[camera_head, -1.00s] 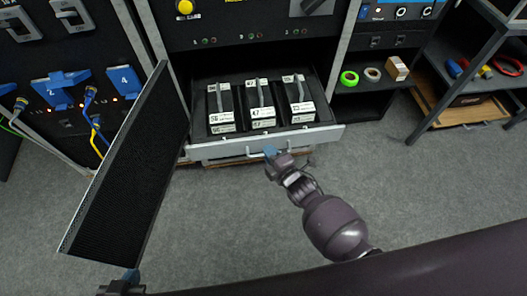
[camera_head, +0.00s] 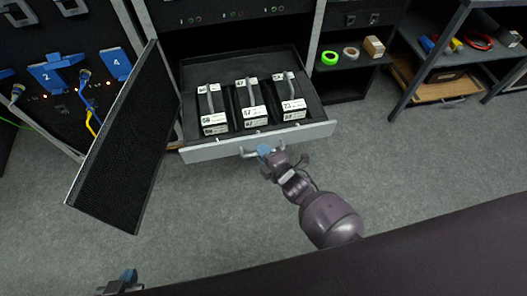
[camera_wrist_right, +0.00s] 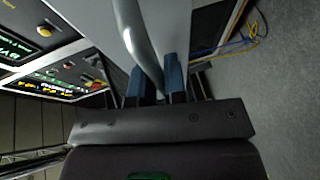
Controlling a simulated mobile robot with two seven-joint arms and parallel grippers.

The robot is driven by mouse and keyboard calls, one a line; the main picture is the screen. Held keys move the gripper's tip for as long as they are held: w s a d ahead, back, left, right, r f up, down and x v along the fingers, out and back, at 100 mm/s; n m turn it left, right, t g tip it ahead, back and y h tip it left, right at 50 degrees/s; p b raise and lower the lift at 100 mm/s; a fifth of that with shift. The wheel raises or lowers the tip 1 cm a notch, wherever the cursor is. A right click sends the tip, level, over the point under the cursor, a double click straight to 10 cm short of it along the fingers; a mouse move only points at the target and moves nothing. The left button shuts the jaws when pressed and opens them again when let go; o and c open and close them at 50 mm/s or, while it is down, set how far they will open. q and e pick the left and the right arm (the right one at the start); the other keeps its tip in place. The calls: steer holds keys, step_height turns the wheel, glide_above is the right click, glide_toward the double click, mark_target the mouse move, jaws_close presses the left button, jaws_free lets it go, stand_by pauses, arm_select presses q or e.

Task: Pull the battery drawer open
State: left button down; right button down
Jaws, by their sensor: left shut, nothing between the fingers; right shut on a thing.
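The battery drawer (camera_head: 200,154) stands pulled out from the rack, with three black-and-white batteries in it, one of them the middle battery (camera_head: 252,108). Its silver bar handle (camera_head: 248,154) is on the front panel and also shows in the right wrist view (camera_wrist_right: 138,40). My right gripper (camera_head: 264,150) is shut on the handle; in the right wrist view its blue fingertips (camera_wrist_right: 154,78) sit on both sides of the bar. My left gripper (camera_head: 130,276) is shut and empty at the bottom left, low in the picture, away from the drawer.
A black mesh door (camera_head: 125,150) stands open at the drawer's left. Blue plugs (camera_head: 58,75) with cables are on the left rack. A shelf with tape rolls (camera_head: 330,58) and a metal shelving unit (camera_head: 440,60) stand at right. The grey floor before the drawer is clear.

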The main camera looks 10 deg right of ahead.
stand_by(0.3)
steer(key=c, duration=1.5)
jaws_free()
arm_select(q)
steer(key=shift+r, duration=0.1)
arm_select(e)
steer(key=shift+o, duration=0.2)
